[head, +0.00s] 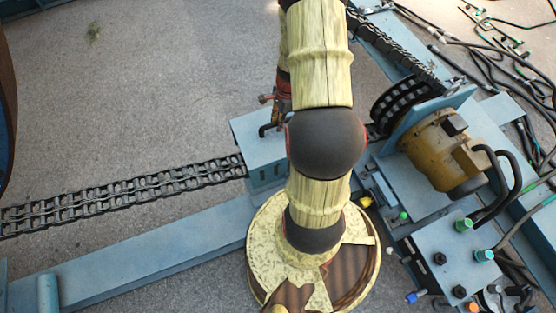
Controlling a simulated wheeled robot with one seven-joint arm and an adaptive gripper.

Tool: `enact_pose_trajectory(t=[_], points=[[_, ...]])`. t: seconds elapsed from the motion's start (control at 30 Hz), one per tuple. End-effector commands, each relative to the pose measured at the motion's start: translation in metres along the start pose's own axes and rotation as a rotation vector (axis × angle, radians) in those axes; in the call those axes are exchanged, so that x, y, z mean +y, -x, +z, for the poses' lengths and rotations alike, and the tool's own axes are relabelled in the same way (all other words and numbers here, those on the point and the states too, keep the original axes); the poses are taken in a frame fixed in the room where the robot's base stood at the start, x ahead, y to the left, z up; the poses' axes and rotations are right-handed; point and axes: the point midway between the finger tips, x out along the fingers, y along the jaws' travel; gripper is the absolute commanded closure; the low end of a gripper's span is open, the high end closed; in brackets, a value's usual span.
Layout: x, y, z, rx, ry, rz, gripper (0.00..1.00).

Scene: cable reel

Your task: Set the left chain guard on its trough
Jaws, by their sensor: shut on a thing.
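The left chain guard appears to be the blue-grey box-like cover (256,146) left of my arm, with a black bent handle on top. My gripper (272,121) is mostly behind my arm; its reddish and dark parts show at the handle, and it is shut on the guard there. The black chain (120,193) runs from the left edge up to the guard's left side. The trough under the guard is hidden, so I cannot tell whether the guard touches it.
A yellow-brown motor (438,152) with a black sprocket (399,103) stands to the right. A blue-grey box with connectors (453,261) is at lower right. A long blue beam (135,258) crosses the front left. Loose black cables (490,75) lie at upper right. Upper-left floor is clear.

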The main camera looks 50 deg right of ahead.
Motion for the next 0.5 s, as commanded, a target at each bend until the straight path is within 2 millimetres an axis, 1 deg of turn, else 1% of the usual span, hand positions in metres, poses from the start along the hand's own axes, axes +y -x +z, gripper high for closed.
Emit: enact_pose_trajectory(t=[0.4, 0.5], points=[[-0.001, -0.043, -0.007, 0.001, 0.000, -0.002, 1.00], [-0.001, -0.049, -0.008, 0.001, 0.000, -0.002, 1.00]])
